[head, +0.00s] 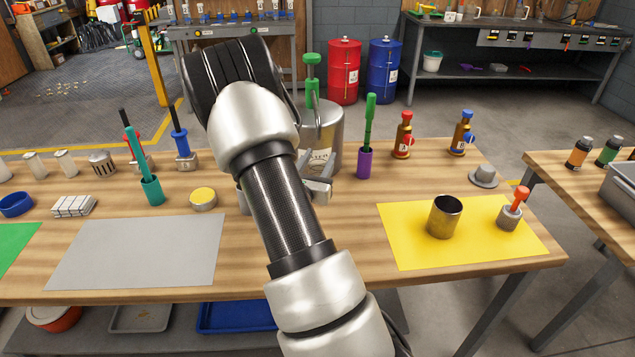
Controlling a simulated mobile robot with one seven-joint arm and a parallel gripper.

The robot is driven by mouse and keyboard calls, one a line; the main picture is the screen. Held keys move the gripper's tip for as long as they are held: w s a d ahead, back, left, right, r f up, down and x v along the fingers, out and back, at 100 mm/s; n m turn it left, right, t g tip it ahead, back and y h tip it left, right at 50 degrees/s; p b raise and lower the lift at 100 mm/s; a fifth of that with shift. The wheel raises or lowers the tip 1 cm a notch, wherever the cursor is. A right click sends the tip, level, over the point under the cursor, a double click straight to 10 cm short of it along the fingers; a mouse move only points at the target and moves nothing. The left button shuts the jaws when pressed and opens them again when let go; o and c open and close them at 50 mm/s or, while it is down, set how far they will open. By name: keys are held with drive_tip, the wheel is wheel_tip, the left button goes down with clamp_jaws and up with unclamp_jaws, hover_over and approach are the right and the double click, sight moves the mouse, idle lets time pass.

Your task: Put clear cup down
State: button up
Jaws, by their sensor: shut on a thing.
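My gripper (316,190) is mostly hidden behind my own arm, over the middle of the wooden table (250,240). Only a grey part of it shows at the arm's right side. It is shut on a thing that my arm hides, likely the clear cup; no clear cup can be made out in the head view. A large metal canister (328,135) with a green pump top stands just behind the gripper. I cannot tell how high the gripper is above the table.
A yellow mat (405,245) at right bears a dark metal cup (444,218) and a small red-handled pot (511,213). A bare grey mat (140,250) lies at left. A purple holder (365,164) with a green tool and a yellow-topped tin (203,200) stand near the gripper.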

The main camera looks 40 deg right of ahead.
sight(319, 174)
drive_tip(key=shift+f+b, duration=0.35)
drive_tip(key=shift+f, duration=1.9)
drive_tip(key=shift+f, duration=0.2)
drive_tip(key=o, duration=1.4)
drive_tip(key=shift+o, duration=0.2)
